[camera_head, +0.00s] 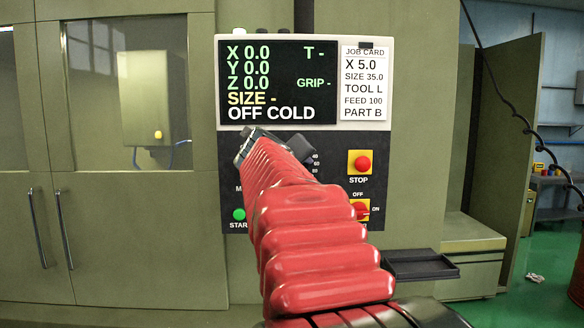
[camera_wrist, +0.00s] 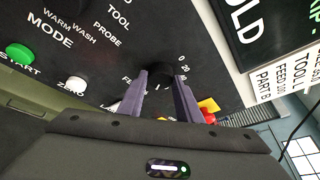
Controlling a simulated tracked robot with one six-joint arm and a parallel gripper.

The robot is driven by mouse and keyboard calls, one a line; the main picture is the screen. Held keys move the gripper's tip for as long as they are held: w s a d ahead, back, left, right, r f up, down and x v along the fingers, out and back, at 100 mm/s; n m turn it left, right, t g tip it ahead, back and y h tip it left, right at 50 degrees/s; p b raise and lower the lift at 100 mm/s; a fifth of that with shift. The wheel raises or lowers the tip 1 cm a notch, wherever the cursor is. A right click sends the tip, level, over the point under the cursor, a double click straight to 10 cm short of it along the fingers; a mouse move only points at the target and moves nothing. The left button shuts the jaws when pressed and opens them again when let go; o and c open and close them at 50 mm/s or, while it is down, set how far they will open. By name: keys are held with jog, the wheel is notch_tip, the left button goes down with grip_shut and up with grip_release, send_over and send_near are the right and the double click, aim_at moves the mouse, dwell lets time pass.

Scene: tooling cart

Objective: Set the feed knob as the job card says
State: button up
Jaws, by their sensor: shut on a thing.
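The feed knob (camera_wrist: 157,73) is a black round knob on the dark panel in the wrist view. My gripper (camera_wrist: 160,77) has its two purple-grey fingers on either side of it and is shut on it. A printed scale starting at 0 and 20 curves beside it; its pointer is not clear. In the head view my red arm hides the knob, and 40, 60 and 80 show beside it. The job card (camera_head: 364,84) reads X 5.0, SIZE 35.0, TOOL L, FEED 100, PART B. It also shows in part in the wrist view (camera_wrist: 285,78).
The screen (camera_head: 277,83) reads OFF COLD. A red stop button (camera_head: 360,162) and a red OFF/ON switch (camera_head: 360,210) sit right of my arm. The green start button (camera_head: 239,214) is at left. A black tray (camera_head: 419,265) is at lower right.

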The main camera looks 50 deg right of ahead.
jog(key=shift+f, duration=0.35)
jog(key=o, duration=1)
jog(key=shift+r, duration=0.2)
jog(key=shift+o, duration=0.2)
jog(key=v, duration=1.3)
jog(key=shift+a+r, duration=0.2)
jog(key=shift+a, duration=0.1)
